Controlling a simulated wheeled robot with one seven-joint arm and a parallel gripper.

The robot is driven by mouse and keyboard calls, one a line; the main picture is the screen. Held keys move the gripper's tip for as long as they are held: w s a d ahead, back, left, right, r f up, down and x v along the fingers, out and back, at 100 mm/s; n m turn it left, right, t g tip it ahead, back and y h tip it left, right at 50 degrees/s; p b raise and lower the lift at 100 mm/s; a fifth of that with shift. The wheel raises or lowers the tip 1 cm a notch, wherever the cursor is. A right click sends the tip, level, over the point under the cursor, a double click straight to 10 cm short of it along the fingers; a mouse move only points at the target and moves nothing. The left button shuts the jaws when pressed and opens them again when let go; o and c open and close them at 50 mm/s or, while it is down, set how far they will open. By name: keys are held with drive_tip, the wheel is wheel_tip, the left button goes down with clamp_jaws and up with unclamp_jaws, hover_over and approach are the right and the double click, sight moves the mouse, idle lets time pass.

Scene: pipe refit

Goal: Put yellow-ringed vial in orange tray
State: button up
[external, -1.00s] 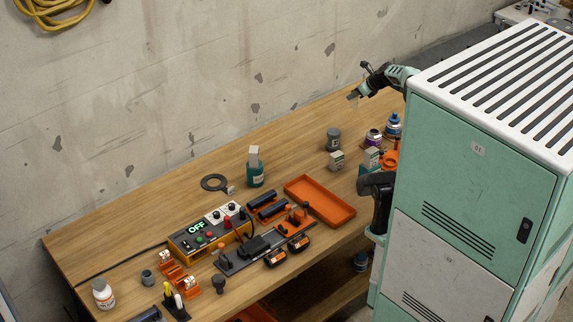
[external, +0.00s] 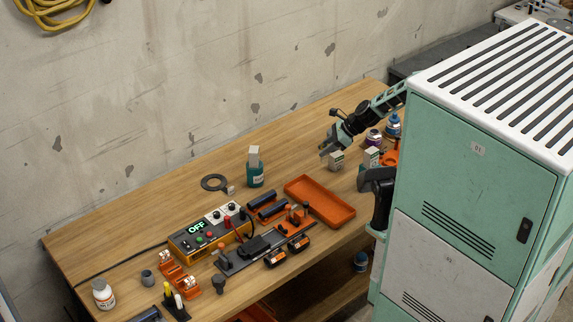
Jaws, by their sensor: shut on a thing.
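The orange tray (external: 322,203) lies empty on the wooden workbench, right of the middle. No yellow ring can be made out on any vial at this size.
A teal bottle with a pale top (external: 255,172) stands left of the tray. A power unit reading OFF (external: 205,232) sits front left. The bench's back left is clear.

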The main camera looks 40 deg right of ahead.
drive_tip(key=s+a+n+g, duration=0.1)
drive_tip(key=s+a+n, duration=0.1)
drive_tip(key=s+a, duration=0.35)
drive_tip(key=b, duration=0.1)
hover_over(324, 207)
drive_tip(key=shift+y, duration=0.4)
wheel_tip(324, 207, down, 15)
drive_tip(key=shift+r, duration=0.15)
drive_tip(key=shift+s, duration=0.1)
drive_tip(key=o, duration=1)
drive_tip(key=shift+c, duration=0.2)
